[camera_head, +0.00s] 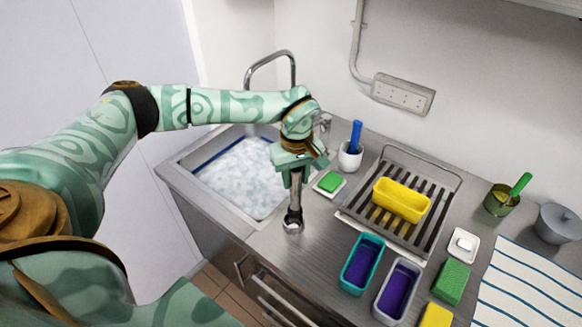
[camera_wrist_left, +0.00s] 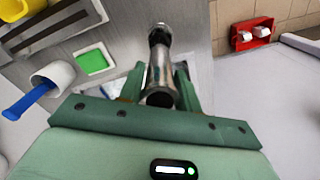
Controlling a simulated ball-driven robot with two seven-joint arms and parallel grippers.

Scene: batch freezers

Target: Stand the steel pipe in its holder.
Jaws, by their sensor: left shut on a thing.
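The steel pipe (camera_head: 295,203) is shiny and stands about upright below my left gripper (camera_head: 292,172), near the front edge of the steel counter between the sink and the green sponge. My left gripper is shut on the upper part of the pipe. In the left wrist view the pipe (camera_wrist_left: 160,70) runs away from between the fingers (camera_wrist_left: 160,92). Its lower end is at a small round steel holder (camera_head: 293,227), also seen as a dark-rimmed ring in the left wrist view (camera_wrist_left: 160,32). I cannot tell how deep the end sits in it. My right gripper is not in view.
A foam-filled sink (camera_head: 178,165) lies to the left. A green sponge on a dish (camera_head: 329,182), a white cup with a blue handle (camera_head: 350,158) and a rack (camera_head: 438,225) with a yellow tub (camera_head: 401,200) are to the right. Two tubs (camera_head: 362,263) stand near the front edge.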

